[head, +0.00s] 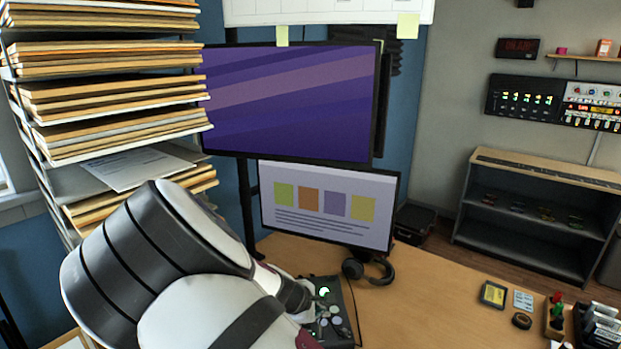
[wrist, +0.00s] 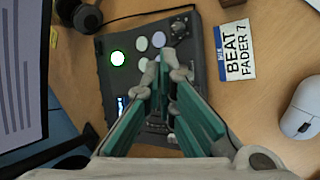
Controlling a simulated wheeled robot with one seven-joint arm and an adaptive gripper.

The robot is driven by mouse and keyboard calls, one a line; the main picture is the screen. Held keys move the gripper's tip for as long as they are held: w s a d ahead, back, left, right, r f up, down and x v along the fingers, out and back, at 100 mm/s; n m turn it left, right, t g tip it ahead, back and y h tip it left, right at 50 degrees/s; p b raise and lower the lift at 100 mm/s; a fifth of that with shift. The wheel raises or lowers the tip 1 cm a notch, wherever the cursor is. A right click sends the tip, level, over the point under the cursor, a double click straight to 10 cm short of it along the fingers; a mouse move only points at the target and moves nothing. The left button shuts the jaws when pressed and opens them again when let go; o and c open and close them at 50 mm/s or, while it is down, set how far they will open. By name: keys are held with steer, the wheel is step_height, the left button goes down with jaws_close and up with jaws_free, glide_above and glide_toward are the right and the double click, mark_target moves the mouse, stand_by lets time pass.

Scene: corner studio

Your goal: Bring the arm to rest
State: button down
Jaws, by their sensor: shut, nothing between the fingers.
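My gripper (wrist: 168,85) shows in the wrist view with its two green-sided fingers closed together and nothing between them. It is over a dark control box (wrist: 199,60) with round buttons, one lit green; I cannot tell whether the fingertips touch it. In the head view my white and grey arm reaches from the lower left over the desk (head: 430,300), and the control box (head: 335,310) shows beside its end.
A lower monitor (head: 330,205) and headphones (head: 368,268) stand close behind the control box. A shelf of stacked folders (head: 110,95) rises on the left near my arm. A label card (wrist: 235,50) and a white mouse (wrist: 300,108) lie right of the box. The desk's middle is clear.

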steer(key=s+d+r+m+g+y, duration=0.1)
steer(key=s+d+r+m, duration=0.3)
steer(key=r, duration=0.4)
steer(key=s+d+r+m+g+y, duration=0.1)
steer(key=s+d+r+m+y, duration=0.2)
steer(key=r, duration=0.4)
steer(key=s+d+r+m+g, duration=0.1)
steer(key=s+d+r+m, duration=0.35)
steer(key=r, duration=0.35)
steer(key=s+d+r+m+t, duration=0.1)
steer(key=s+d+r, duration=0.1)
steer(key=s, duration=0.4)
steer(key=s+d+r+m+t, duration=0.1)
steer(key=s+r+m, duration=0.1)
steer(key=s+r, duration=0.2)
steer(key=s+d+r+m, duration=0.2)
steer(key=s+r, duration=0.2)
steer(key=s, duration=0.5)
steer(key=shift+d+t+y, duration=0.3)
steer(key=shift+t, duration=0.1)
